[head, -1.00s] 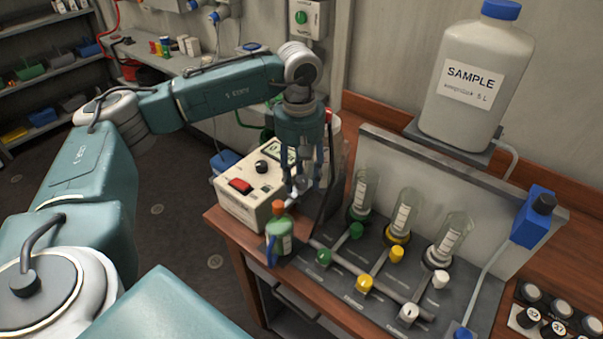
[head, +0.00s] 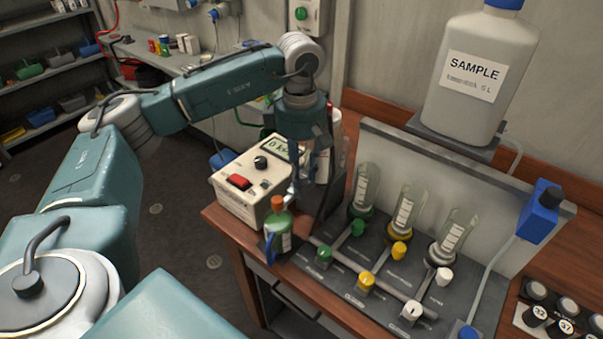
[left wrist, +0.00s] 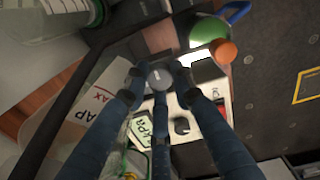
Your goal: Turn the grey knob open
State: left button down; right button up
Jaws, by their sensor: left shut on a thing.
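A round grey knob (left wrist: 159,76) shows between my fingertips in the left wrist view, by the end of the cream instrument box. My left gripper (left wrist: 159,82) is shut on it, with dark blue fingers around its sides. In the head view my left gripper (head: 300,188) points down at the right end of the instrument box (head: 240,208); the knob is mostly hidden there by the fingers. How far the knob is turned cannot be told. My right gripper is not in view.
The box carries a black knob (head: 261,162), a red switch (head: 238,182) and a display. A green bottle with an orange cap (head: 278,203) stands close in front. Glass tubes with coloured valves (head: 400,250) stand to the right, below a large sample jug (head: 475,90).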

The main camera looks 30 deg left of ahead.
aim_at(301, 175)
pick_arm(q)
jog(key=shift+r, duration=0.1)
jog(key=c, duration=1.5)
grip_release()
jog(key=shift+o, duration=0.2)
notch_tip(301, 175, up, 12)
jog(key=shift+s, duration=0.15)
